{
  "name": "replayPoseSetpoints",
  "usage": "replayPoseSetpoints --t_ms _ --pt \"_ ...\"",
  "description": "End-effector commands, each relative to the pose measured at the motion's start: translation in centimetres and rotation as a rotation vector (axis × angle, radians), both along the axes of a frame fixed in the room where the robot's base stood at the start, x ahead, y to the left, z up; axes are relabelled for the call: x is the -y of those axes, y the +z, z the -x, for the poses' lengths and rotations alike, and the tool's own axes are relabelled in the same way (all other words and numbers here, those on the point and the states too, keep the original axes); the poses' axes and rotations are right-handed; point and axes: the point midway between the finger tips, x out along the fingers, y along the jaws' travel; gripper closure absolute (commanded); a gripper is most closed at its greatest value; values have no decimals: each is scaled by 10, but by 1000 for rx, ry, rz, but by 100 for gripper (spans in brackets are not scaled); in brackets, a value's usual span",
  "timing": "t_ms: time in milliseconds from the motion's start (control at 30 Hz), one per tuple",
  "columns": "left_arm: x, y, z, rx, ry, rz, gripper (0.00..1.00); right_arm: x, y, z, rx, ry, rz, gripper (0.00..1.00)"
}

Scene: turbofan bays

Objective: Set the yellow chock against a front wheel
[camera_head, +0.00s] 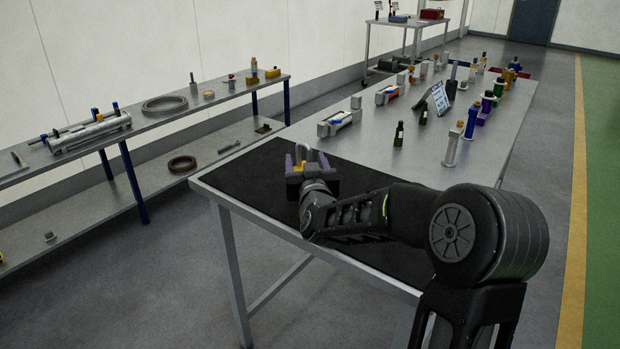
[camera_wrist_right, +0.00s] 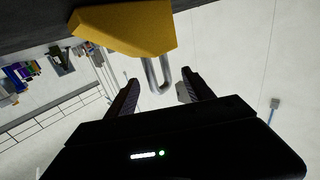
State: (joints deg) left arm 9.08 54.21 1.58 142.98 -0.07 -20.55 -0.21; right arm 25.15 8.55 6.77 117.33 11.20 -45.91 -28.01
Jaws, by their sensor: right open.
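The yellow chock (camera_wrist_right: 128,28) is a wedge-shaped block with a grey metal loop handle (camera_wrist_right: 158,76). In the right wrist view it lies beyond my fingertips, with the handle reaching back toward them. My right gripper (camera_wrist_right: 160,88) is open, with one finger on each side of the handle and visible gaps between. In the head view my right gripper (camera_head: 306,163) is over the black mat, and the handle (camera_head: 301,150) shows by its fingertips. My own gripper mostly hides the chock there. My left gripper is not in view. I cannot make out a front wheel.
The black mat (camera_head: 243,172) covers the near end of a long metal table (camera_head: 440,128). Bottles, cylinders and a tilted display (camera_head: 440,98) stand farther along it. A shelf bench (camera_head: 190,108) with parts is on the left. A cart (camera_head: 405,22) stands at the back.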

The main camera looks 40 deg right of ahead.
Motion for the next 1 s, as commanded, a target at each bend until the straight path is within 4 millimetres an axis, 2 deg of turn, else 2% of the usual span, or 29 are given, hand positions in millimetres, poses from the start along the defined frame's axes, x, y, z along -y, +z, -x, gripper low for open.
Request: replayPoseSetpoints --t_ms 100,200,800,1000 --pt "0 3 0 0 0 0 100 9 0 -16 0 -1 0 39" --pt "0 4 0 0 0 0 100 13 0 -22 0 0 0 39" --pt "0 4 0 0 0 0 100 13 0 -23 0 -1 0 39" --pt "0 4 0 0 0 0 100 13 0 -23 0 -1 0 55"
